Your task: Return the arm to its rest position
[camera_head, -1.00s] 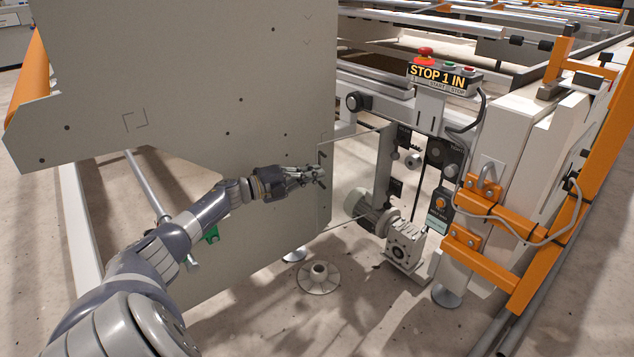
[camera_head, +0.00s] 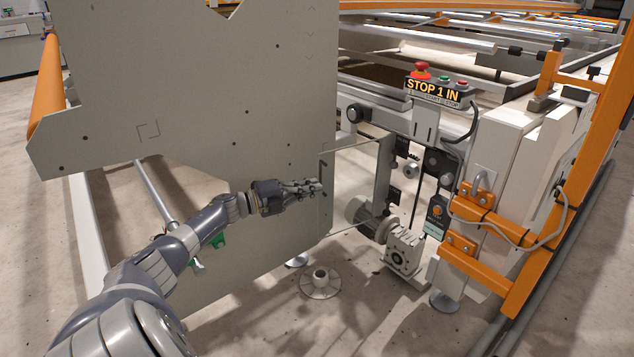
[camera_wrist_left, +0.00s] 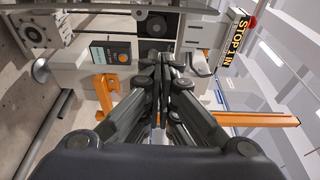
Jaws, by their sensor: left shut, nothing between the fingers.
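My left arm comes in from the lower left in the head view. Its gripper (camera_head: 316,187) is in front of the right edge of the large grey panel (camera_head: 200,100), beside a thin-framed opening. The left gripper is shut and empty. In the left wrist view its fingers (camera_wrist_left: 163,62) lie together and point toward the machine's end face. I cannot tell whether it touches the panel. My right arm and gripper are not in view.
The control box with the "STOP 1 IN" sign (camera_head: 433,92) and a red button (camera_head: 421,70) is at upper right. A motor with gearbox (camera_head: 403,250) sits low. Orange brackets (camera_head: 472,265) are at right. A round foot (camera_head: 320,283) stands on open concrete floor.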

